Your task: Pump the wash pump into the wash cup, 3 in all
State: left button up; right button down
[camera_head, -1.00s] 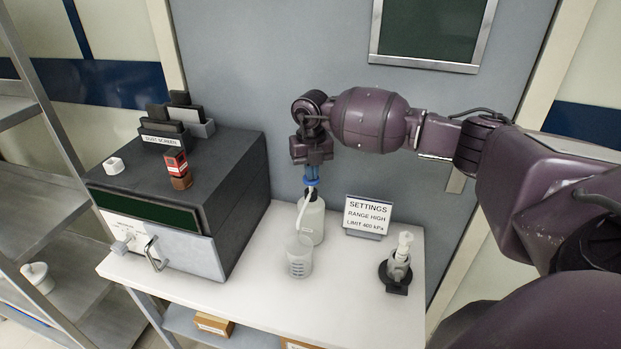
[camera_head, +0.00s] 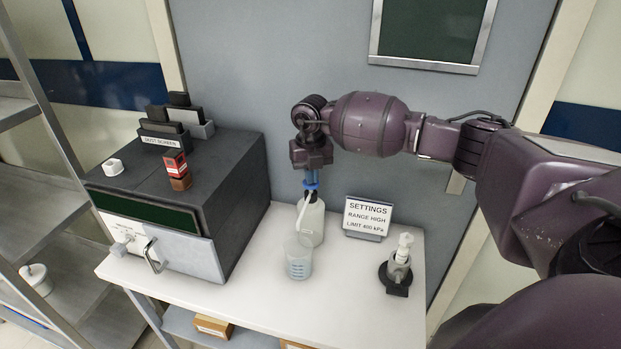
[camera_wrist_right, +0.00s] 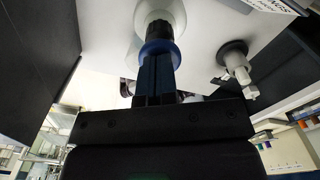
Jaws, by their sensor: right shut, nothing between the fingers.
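The wash pump (camera_head: 311,222) is a whitish bottle with a blue head and a pale curved spout, upright near the back of the white table. The wash cup (camera_head: 299,264) is a small clear graduated cup with bluish liquid, in front of the bottle below the spout. My right gripper (camera_head: 312,178) is shut and empty, pointing down with its fingertips at the top of the pump head. The right wrist view shows the blue head (camera_wrist_right: 157,52) at the fingertips, with the dark neck beyond. Exact contact is hard to tell. My left gripper is out of view.
A dark instrument box (camera_head: 225,180) with a handled front stands left of the bottle. A settings sign (camera_head: 368,217) stands behind right. Another white dispenser (camera_head: 398,268) on a black base stands at the table's right. The table front (camera_head: 345,290) is clear.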

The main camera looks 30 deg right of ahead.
jog(key=shift+r+p, duration=0.5)
jog(key=shift+r, duration=0.35)
jog(key=shift+r+p, duration=0.45)
jog(key=shift+r, duration=0.35)
jog(key=shift+r+p, duration=0.35)
jog(key=shift+r, duration=0.4)
jog(key=shift+f, duration=0.3)
